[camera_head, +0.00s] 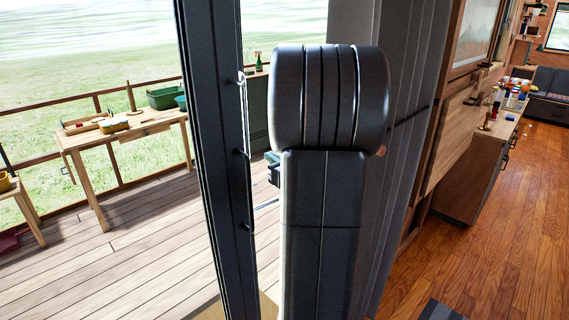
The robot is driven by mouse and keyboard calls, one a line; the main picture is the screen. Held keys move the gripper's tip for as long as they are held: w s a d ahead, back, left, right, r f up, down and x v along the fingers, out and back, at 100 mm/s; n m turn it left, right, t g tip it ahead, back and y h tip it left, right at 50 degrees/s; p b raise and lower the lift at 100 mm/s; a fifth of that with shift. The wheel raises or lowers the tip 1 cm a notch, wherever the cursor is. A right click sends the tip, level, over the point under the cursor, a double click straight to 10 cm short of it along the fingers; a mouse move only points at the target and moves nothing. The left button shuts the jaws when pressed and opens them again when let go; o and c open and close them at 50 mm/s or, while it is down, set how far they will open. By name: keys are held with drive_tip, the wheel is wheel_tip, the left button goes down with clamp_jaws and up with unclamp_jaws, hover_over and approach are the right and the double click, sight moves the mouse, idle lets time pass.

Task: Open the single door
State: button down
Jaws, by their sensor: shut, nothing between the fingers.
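The single door shows as a tall, dark frame upright (220,180), left of centre, with a slim black bar handle (246,190) on its right side. The wooden deck shows on both sides of this upright; I cannot tell whether through glass or an open gap. My dark arm stands upright just right of the handle and covers much of the doorway. My gripper is hidden behind the arm, so its contact with the handle cannot be seen. A small dark piece and a thin pale rod show at the arm's left edge; what they belong to is unclear.
Outside, a wooden table (132,134) with several items stands by the deck railing, with a green crate (166,97) beyond. Right of my arm is a dark grey panel (402,150). Further right, a wooden cabinet (468,175) lines the room. The wood floor (500,250) there is mostly clear.

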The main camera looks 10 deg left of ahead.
sight(256, 147)
drive_tip(key=p+x, duration=0.1)
drive_tip(key=x, duration=0.4)
drive_tip(key=shift+w+a, duration=0.25)
